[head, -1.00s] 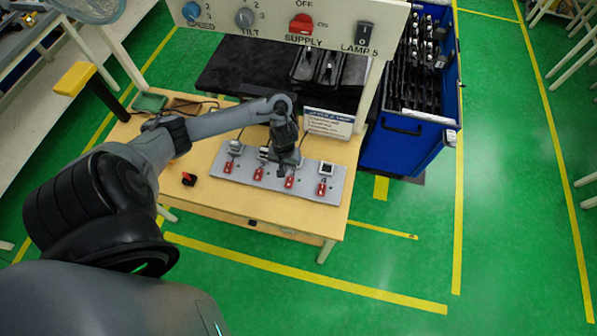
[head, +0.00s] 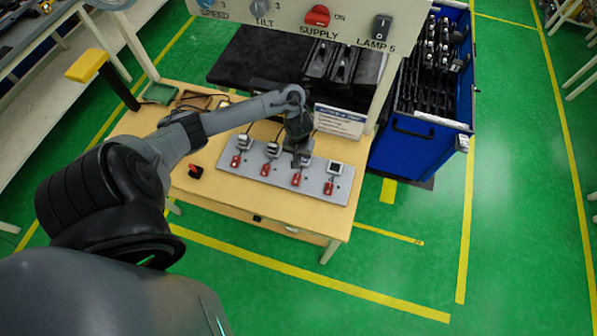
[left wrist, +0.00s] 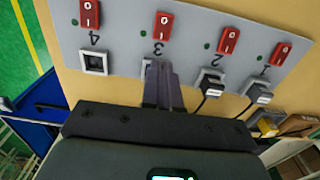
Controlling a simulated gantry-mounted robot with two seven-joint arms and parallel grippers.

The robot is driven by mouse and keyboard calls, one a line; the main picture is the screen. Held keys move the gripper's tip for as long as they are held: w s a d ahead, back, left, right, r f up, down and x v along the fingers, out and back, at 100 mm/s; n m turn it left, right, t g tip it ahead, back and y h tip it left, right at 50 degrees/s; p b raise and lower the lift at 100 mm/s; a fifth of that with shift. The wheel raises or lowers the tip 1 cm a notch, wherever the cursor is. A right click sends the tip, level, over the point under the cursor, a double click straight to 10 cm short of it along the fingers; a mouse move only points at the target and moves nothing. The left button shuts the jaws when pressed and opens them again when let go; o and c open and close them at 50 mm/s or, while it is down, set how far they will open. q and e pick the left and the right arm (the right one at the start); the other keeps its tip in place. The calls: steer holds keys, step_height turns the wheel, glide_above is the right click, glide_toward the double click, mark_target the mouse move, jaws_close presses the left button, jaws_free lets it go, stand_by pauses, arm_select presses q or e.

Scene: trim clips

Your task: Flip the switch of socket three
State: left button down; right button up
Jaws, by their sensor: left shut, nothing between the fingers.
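A grey socket panel (head: 232,168) lies on the wooden table, with red rocker switches in a row. The switch of socket three (head: 296,179) is third from the left; in the left wrist view the same red switch (left wrist: 164,25) sits beside the printed 3. My left gripper (head: 301,160) is shut and empty over socket three, on the socket side of that switch. Its fingers (left wrist: 160,72) in the left wrist view point toward the 3, apart from the red switch, and hide most of the socket. Whether they touch the panel cannot be told. My right gripper is out of view.
Sockets one and two hold plugs with cables (left wrist: 208,82); socket four (left wrist: 95,62) is empty. A white sign (head: 340,121) stands behind the panel. A red-topped black knob (head: 195,171) lies left of it.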

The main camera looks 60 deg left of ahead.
arm_select(q)
steer(key=b, duration=0.2)
glide_toward(299, 175)
step_height(299, 175, down, 5)
steer(key=shift+s+f, duration=0.1)
steer(key=shift+a+f, duration=0.1)
steer(key=shift+f, duration=0.75)
